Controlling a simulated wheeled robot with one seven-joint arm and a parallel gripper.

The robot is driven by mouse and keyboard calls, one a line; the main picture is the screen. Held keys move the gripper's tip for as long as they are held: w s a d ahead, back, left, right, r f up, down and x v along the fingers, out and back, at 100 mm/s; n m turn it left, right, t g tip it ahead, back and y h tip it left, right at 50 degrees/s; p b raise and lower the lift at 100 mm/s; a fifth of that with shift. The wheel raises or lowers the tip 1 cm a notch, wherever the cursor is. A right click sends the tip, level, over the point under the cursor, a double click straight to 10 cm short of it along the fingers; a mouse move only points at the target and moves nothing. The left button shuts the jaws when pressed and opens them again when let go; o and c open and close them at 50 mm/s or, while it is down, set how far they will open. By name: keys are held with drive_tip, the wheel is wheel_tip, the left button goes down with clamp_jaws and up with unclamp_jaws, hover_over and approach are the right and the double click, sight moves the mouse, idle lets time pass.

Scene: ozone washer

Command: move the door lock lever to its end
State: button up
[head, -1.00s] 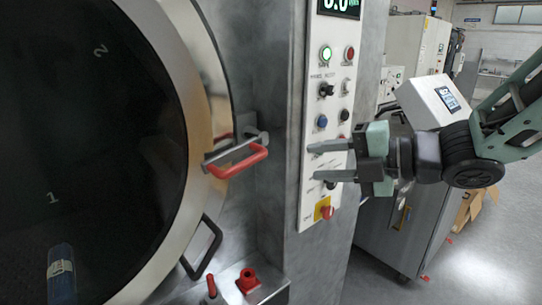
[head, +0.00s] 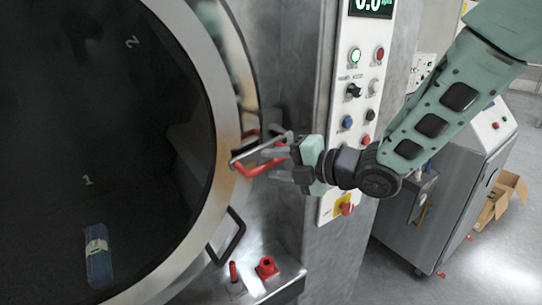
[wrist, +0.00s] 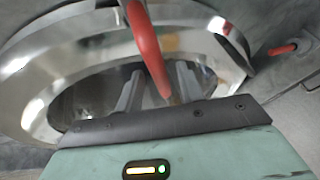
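The door lock lever is a red loop handle (head: 262,162) on a metal bar beside the right rim of the round door (head: 205,60). My gripper (head: 274,164) is at the lever, its fingers pointing left and partly overlapping the handle in the head view. In the wrist view the red handle (wrist: 146,50) comes down from the top and ends between my two spread grey fingers (wrist: 158,88). The fingers look open, one on each side of the red handle. I cannot tell whether either finger touches it.
A control panel (head: 362,100) with buttons and a yellow-backed red emergency stop (head: 346,208) stands close on the right. A black door handle (head: 229,236) is below the lever. A red fitting (head: 267,267) sits on a ledge lower down.

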drive_tip(key=shift+x, duration=0.85)
clamp_jaws()
drive_tip(key=shift+f, duration=0.15)
